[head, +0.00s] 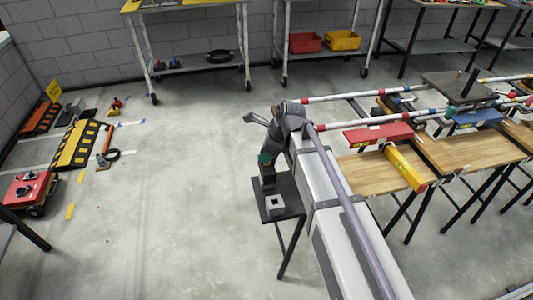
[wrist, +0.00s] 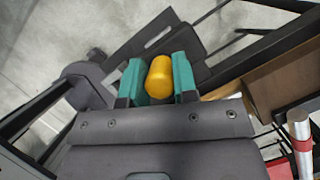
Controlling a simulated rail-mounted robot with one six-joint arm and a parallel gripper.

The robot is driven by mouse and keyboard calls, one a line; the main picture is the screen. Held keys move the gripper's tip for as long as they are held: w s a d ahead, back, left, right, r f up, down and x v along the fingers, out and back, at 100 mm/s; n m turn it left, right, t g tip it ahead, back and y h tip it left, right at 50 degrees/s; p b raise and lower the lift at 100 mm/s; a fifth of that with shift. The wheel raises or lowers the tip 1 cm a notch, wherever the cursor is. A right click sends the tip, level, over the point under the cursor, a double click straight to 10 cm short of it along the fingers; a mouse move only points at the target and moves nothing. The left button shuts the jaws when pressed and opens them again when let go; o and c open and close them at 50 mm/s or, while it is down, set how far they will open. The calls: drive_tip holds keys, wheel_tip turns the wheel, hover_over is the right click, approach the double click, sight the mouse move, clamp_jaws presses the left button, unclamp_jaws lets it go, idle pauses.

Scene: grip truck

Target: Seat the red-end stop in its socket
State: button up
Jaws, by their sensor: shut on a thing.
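My gripper (wrist: 157,88) has teal fingers and is shut on a yellow cylindrical piece (wrist: 159,73) with a rounded end. No red shows on the part of it that I see, so I cannot tell whether it is the red-end stop. In the head view my gripper (head: 265,159) points down over the back left of a small dark stand (head: 291,193), and the held piece is not clear there. A light grey square block with a dark opening (head: 275,205) sits on the stand, in front of my gripper. It may be the socket.
Pale rails with red and blue bands (head: 350,96) run to the right behind my arm. A red piece (head: 378,134) and a yellow bar (head: 405,168) lie over wooden benches (head: 470,176). A red cart (head: 30,190) and ramps stand at left. The middle-left floor is open.

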drive_tip(key=shift+r, duration=0.3)
drive_tip(key=shift+r+p, duration=2.5)
drive_tip(key=shift+p, duration=0.2)
wheel_tip(320, 180, up, 8)
drive_tip(key=p, duration=0.7)
drive_tip(key=shift+f, duration=0.25)
